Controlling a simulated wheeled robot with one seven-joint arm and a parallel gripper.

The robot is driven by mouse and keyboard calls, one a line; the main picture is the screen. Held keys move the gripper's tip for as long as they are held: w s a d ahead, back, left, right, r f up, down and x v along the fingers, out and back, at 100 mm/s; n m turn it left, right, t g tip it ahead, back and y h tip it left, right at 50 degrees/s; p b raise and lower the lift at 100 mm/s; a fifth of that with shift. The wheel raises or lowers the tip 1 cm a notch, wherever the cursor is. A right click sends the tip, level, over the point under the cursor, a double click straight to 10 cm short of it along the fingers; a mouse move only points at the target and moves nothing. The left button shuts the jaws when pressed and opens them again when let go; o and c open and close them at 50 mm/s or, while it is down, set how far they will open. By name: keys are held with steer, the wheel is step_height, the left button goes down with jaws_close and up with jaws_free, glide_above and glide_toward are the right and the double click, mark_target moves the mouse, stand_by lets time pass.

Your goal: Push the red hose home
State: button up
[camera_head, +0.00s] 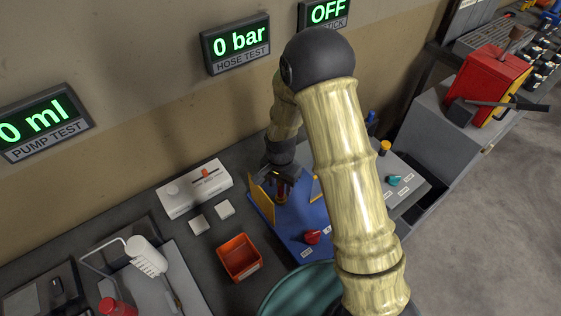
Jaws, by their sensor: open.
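My gripper (284,177) is small in view and points down over a blue board (287,232) on the bench. Its jaws are open. A small red and brownish piece (281,193) stands just below the fingers, between two yellow upright plates; it may be the red hose's end, but I cannot tell. Whether the fingers touch it is also unclear. A red knob (312,237) sits near the board's front, with small white labels nearby. My arm crosses the middle of the view and hides the board's right part.
An orange bin (239,257) and white blocks (224,208) lie left of the board. A white box (194,188) with an orange lever stands behind them. A teal drum (303,291) is in front. The hose test display (236,44) reads 0 bar; another reads OFF.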

step_height(320, 180, up, 16)
steer(key=b, duration=0.2)
steer(key=shift+b, duration=0.3)
stand_by(0.3)
steer(key=s+d+n+t, duration=0.2)
steer(key=s+d+n, duration=0.4)
steer(key=s+d, duration=0.6)
steer(key=shift+s+d+f+n+t, duration=0.15)
steer(key=shift+d+n+t, duration=0.2)
steer(key=shift+d, duration=0.45)
stand_by(0.8)
steer(key=shift+c, duration=1)
